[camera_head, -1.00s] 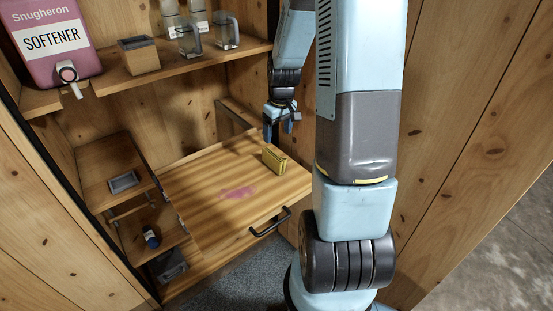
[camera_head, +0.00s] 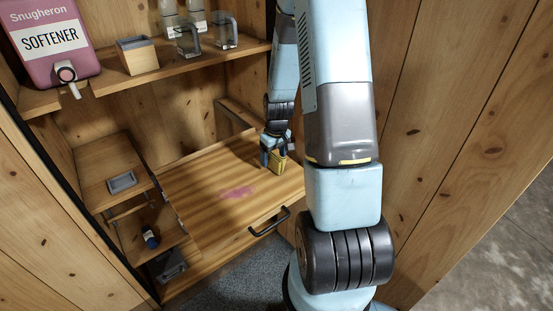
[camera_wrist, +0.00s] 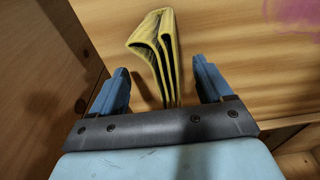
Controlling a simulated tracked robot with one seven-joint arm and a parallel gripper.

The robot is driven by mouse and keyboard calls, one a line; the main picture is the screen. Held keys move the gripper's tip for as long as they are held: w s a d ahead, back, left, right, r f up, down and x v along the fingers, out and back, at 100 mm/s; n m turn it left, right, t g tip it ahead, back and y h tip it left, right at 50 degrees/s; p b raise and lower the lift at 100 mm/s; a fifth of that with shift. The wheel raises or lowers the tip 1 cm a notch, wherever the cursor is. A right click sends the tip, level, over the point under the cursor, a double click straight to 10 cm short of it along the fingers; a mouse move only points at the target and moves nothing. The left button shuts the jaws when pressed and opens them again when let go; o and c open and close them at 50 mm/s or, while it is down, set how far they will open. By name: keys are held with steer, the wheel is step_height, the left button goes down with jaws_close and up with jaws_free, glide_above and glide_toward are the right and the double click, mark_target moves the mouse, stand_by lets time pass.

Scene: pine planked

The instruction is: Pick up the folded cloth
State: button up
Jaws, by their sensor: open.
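The folded cloth (camera_head: 279,165) is yellow with dark lines between its folds. It stands on edge on the wooden board, near the board's back right side. In the wrist view the cloth (camera_wrist: 154,45) rises between and beyond my two blue fingers, with a gap on each side. My gripper (camera_head: 273,152) is open and sits right at the cloth in the head view, covering part of it. In the wrist view my gripper (camera_wrist: 164,82) shows its fingers apart on either side of the cloth's lower end.
The board (camera_head: 205,205) has a pink stain (camera_head: 238,192) and a black handle (camera_head: 270,222) at its front. A wooden wall stands close on the right. A shelf above holds a softener container (camera_head: 52,42), a wooden box (camera_head: 137,55) and glass jugs (camera_head: 224,30).

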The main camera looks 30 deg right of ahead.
steer(key=shift+w+f, duration=0.1)
steer(key=shift+f, duration=0.75)
steer(key=shift+c, duration=0.3)
steer(key=c, duration=1.2)
steer(key=shift+o, duration=0.2)
steer(key=shift+r, duration=0.15)
